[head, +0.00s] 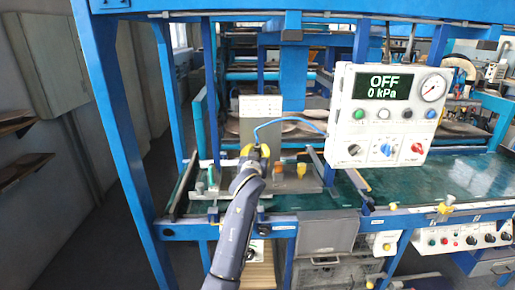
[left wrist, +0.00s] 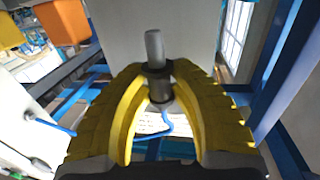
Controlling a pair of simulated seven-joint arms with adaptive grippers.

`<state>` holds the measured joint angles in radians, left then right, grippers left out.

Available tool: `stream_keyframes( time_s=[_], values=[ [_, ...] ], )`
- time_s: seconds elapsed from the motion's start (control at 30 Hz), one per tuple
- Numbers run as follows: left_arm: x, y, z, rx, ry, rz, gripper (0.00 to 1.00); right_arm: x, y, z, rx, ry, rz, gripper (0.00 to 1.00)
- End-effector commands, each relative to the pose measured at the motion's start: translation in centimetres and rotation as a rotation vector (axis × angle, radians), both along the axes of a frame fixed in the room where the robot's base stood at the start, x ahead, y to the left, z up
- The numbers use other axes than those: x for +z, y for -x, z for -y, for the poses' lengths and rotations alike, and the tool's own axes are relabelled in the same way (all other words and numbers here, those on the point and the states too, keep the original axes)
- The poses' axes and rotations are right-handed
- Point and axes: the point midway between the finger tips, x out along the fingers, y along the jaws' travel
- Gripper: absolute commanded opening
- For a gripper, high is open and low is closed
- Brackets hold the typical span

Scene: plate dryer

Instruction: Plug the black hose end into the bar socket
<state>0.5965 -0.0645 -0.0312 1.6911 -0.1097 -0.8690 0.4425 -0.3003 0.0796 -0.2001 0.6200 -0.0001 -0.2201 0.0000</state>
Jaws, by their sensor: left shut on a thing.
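My left gripper (head: 255,152) has yellow fingers and is over the far left part of the green table. In the left wrist view the gripper (left wrist: 158,75) is shut on the black hose end (left wrist: 160,86), a dark collar with a grey cylindrical tip that sticks out past the fingers. The thin blue hose (left wrist: 168,122) hangs from it. In the head view the blue hose (head: 290,119) arcs from the gripper to the white control box. The hose end itself is hidden there by the gripper. I cannot make out the bar socket for certain. My right gripper is not in view.
The white control box (head: 385,115) reads OFF, 0 kPa. A light grey upright plate (head: 261,104) stands behind the gripper. An orange part (head: 279,170) and a yellow part (head: 301,168) stand just right of it. Blue posts (head: 112,130) frame the left side. The table's right part is mostly clear.

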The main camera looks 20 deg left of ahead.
Motion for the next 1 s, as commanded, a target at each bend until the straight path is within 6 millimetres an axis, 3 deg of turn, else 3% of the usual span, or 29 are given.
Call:
stream_keyframes(
  time_s=[1.0],
  values=[
    [-4.6,0.0,0.0,0.000,-0.001,-0.001,0.00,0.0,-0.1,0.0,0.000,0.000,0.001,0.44]
  ],
)
